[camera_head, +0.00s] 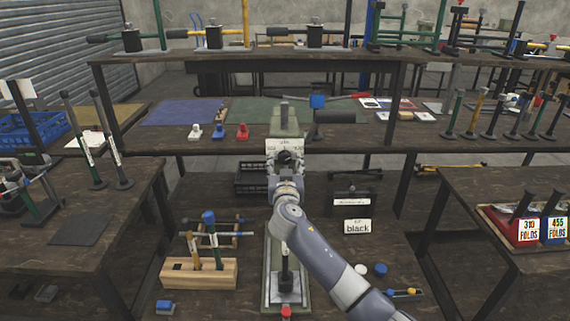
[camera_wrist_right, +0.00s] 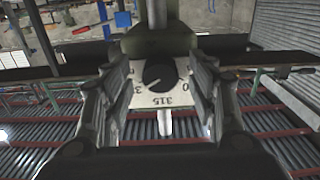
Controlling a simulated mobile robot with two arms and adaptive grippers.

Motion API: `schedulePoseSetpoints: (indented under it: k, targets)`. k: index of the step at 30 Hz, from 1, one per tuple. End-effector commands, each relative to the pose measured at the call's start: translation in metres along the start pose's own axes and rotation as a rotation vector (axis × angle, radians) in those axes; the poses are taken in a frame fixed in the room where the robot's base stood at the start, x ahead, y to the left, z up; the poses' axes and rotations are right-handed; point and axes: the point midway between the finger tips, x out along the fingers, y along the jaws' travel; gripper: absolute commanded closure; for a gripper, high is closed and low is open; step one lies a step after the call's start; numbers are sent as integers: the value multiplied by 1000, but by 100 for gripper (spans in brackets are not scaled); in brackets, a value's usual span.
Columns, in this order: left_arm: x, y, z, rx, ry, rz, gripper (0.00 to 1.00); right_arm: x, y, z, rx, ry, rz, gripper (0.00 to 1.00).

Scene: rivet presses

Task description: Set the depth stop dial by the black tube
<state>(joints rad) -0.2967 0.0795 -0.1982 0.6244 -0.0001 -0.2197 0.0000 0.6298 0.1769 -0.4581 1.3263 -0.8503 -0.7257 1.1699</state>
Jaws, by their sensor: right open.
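The depth stop dial is a black knob (camera_wrist_right: 160,78) on a white plate with printed marks, one reading 315. A pale line on the knob points towards its lower left in the right wrist view. In the head view the dial (camera_head: 290,157) sits on the green press column. My right gripper (camera_head: 287,182) is right in front of the dial, with its open fingers on either side of the plate; contact with the knob is not clear. A dark upright piece (camera_head: 285,268) stands on the press base; I cannot tell if it is the black tube. My left gripper is out of view.
A card reading "black" (camera_head: 357,226) stands right of the press. A wooden block (camera_head: 198,273) with hammers is to the left. Caps (camera_head: 380,270) lie right of my arm. Red and blue bins (camera_head: 522,228) stand on the right table. Small coloured clamps (camera_head: 218,132) sit behind.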

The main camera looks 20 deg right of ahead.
Motion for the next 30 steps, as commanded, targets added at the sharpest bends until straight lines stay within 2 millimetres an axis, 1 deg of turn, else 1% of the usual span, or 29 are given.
schedulePoseSetpoints:
  k: [6, 7, 8, 9, 11, 12, 13, 23, 30]
  targets:
    - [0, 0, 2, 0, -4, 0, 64, 0, 0, 0, 0, 0, 0, 47]
    - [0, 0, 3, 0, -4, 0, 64, 0, 0, 0, 0, 0, 0, 52]
    - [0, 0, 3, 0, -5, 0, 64, 0, 0, 0, 0, 0, 0, 58]
    - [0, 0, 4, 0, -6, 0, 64, 0, 0, 0, 0, 0, 0, 67]
    - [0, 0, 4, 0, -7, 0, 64, 0, 0, 0, 0, 0, 0, 81]
    - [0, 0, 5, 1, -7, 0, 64, 0, 0, 0, 0, 0, 0, 90]
    - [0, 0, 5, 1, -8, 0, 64, 0, 0, 0, 0, 0, 0, 91]
    - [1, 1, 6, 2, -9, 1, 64, 0, 0, 1, -26, 0, 0, 91]
    - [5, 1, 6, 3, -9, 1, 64, 0, 0, 1, -145, 0, 0, 91]
